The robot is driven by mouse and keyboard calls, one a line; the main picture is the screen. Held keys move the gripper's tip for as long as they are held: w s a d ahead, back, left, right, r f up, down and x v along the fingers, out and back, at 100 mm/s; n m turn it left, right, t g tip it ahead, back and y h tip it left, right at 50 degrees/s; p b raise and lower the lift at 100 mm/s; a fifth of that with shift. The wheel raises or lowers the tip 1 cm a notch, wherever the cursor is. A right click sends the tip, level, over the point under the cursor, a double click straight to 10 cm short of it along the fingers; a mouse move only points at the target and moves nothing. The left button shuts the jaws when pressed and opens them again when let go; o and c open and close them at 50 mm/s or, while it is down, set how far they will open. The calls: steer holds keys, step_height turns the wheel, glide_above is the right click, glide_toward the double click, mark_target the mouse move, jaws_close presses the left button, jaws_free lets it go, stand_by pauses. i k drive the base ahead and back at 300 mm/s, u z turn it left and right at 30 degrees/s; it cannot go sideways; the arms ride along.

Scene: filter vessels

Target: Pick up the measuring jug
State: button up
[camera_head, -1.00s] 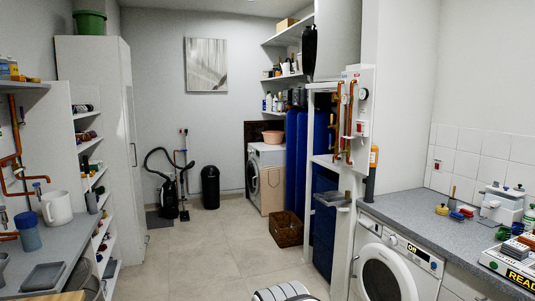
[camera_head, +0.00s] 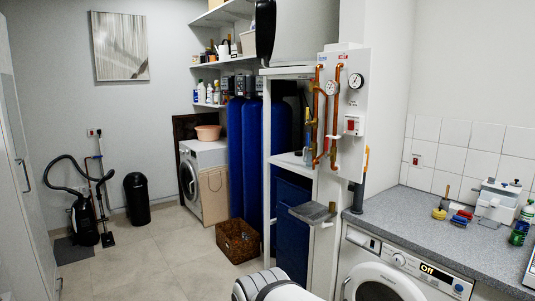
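I cannot make out a measuring jug for certain in the head view. My gripper is not in view; only a white and black rounded part of my own arm shows at the bottom edge.
A grey counter (camera_head: 408,204) with a washing machine (camera_head: 385,275) under it is at right. It bears brushes (camera_head: 459,220) and a white device (camera_head: 497,203). A wicker basket (camera_head: 238,242), black bin (camera_head: 138,199) and vacuum cleaner (camera_head: 84,220) stand on the floor. The tiled floor (camera_head: 150,262) is clear at centre left.

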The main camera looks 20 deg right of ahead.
mark_target(309, 157)
steer(key=z, duration=0.5)
steer(key=i, duration=0.85)
steer(key=z, duration=0.45)
steer(key=k, duration=0.75)
steer(key=z, duration=0.25)
steer(key=i, duration=0.75)
steer(key=u, duration=0.45)
steer(key=k, duration=0.95)
steer(key=u, duration=2.45)
steer(key=i, duration=0.15)
steer(key=z, duration=1.65)
steer(key=i, duration=1.55)
steer(key=u, duration=0.05)
